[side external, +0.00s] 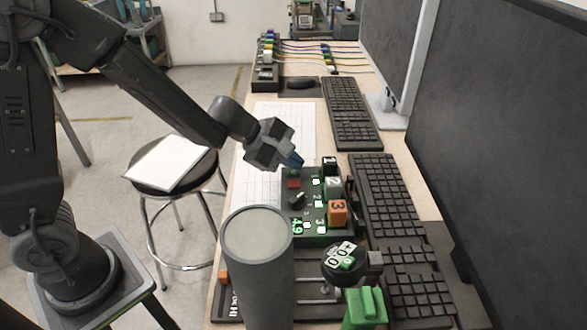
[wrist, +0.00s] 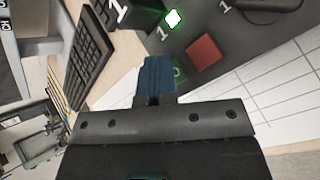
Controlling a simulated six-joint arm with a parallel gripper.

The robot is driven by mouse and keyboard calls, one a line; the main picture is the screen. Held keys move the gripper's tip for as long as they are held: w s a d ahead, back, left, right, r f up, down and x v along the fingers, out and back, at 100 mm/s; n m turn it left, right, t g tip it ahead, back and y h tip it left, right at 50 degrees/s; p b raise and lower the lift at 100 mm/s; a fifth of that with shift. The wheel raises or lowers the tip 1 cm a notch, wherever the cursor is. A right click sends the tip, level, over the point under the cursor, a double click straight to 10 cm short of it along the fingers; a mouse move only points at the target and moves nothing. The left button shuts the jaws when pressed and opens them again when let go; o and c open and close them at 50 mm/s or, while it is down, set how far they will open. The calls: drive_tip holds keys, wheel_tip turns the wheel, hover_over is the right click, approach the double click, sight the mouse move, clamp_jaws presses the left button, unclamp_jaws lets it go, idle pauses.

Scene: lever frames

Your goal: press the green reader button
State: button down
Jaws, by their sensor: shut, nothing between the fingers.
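A dark reader panel (side external: 309,232) sits on the bench, with a red square button (side external: 293,183), a black knob (side external: 297,201), small lit squares and a green lit number. My gripper (side external: 295,160) is just above the panel's far end, shut and empty, its blue fingertips pointing down. In the wrist view the blue fingertips (wrist: 156,78) are beside the red button (wrist: 204,52). A green patch with a pale mark (wrist: 179,72) shows partly behind them; I cannot tell if it is the green button or whether the fingertips touch it.
Numbered blocks, including an orange one (side external: 338,212), stand along the panel's right side. A grey cylinder (side external: 256,268) and a green block (side external: 365,307) stand in front. Keyboards (side external: 384,195) and monitors line the right. Paper sheets (side external: 262,150) lie left of the gripper.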

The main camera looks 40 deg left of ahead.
sight(292, 172)
drive_tip(key=shift+r, duration=0.65)
drive_tip(key=shift+r, duration=2.5)
drive_tip(key=shift+r, duration=0.15)
drive_tip(key=s+d+r+m+g, duration=0.1)
drive_tip(key=s+r+m, duration=0.6)
drive_tip(key=s+m, duration=0.45)
drive_tip(key=s+a+f+m+y, duration=0.1)
drive_tip(key=s+a+m+y, duration=0.4)
drive_tip(key=s, duration=0.6)
drive_tip(key=a+m, duration=0.2)
drive_tip(key=shift+m+g+y, duration=0.3)
drive_tip(key=shift+m+y, duration=0.05)
drive_tip(key=shift+y, duration=0.05)
